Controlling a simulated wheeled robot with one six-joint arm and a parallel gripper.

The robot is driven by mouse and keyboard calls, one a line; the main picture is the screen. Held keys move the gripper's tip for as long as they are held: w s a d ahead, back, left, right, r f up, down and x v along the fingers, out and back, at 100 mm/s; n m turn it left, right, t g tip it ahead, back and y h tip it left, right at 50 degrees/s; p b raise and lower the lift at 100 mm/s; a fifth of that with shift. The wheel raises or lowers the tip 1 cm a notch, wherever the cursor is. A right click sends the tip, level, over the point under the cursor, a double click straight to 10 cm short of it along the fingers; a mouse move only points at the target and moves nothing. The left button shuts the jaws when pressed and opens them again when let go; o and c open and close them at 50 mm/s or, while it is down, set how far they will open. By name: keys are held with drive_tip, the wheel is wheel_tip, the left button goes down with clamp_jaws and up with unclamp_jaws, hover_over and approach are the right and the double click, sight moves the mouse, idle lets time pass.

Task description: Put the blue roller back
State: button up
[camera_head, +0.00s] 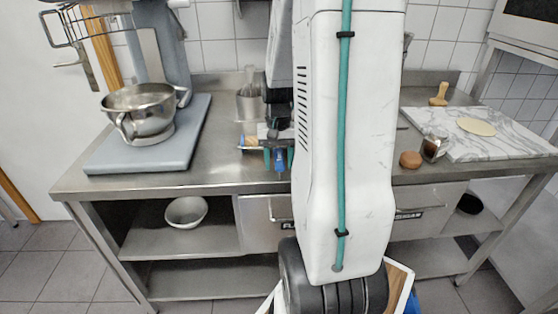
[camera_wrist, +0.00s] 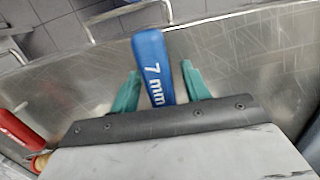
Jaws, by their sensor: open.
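The blue roller shows as a blue handle marked "7 mm" (camera_wrist: 152,62) in the wrist view. In the head view its blue end (camera_head: 280,159) is near the counter's front edge. My gripper (camera_wrist: 159,72) is open, with one teal finger on each side of the blue handle. Small gaps show between handle and fingers. In the head view my gripper (camera_head: 279,156) is low over the counter, left of my white arm. The rest of the roller is hidden by my gripper, and its resting place cannot be made out.
A steel counter (camera_head: 225,176) holds a mixer bowl (camera_head: 140,108) at left and a marble board (camera_head: 470,145) with dough (camera_head: 477,126) at right. A red handle (camera_wrist: 18,132) lies left of my gripper in the wrist view. A steel pot (camera_head: 250,106) stands behind.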

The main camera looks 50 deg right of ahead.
sight(279, 152)
drive_tip(key=r, duration=0.7)
drive_tip(key=d+r, duration=0.1)
drive_tip(key=r, duration=0.3)
drive_tip(key=shift+w+r, duration=0.25)
drive_tip(key=shift+w, duration=0.15)
drive_tip(key=s+a+r+n+h, duration=0.1)
drive_tip(key=a+r+n, duration=0.15)
drive_tip(key=a, duration=0.55)
drive_tip(key=a+r+n, duration=0.2)
drive_tip(key=a+r, duration=0.1)
drive_tip(key=a, duration=0.5)
drive_tip(key=s+a+f+n+t, duration=0.1)
drive_tip(key=s+a+n, duration=0.4)
drive_tip(key=s+a, duration=0.5)
drive_tip(key=shift+a+t, duration=0.6)
drive_tip(key=shift+a, duration=0.55)
drive_tip(key=shift+w+f, duration=0.1)
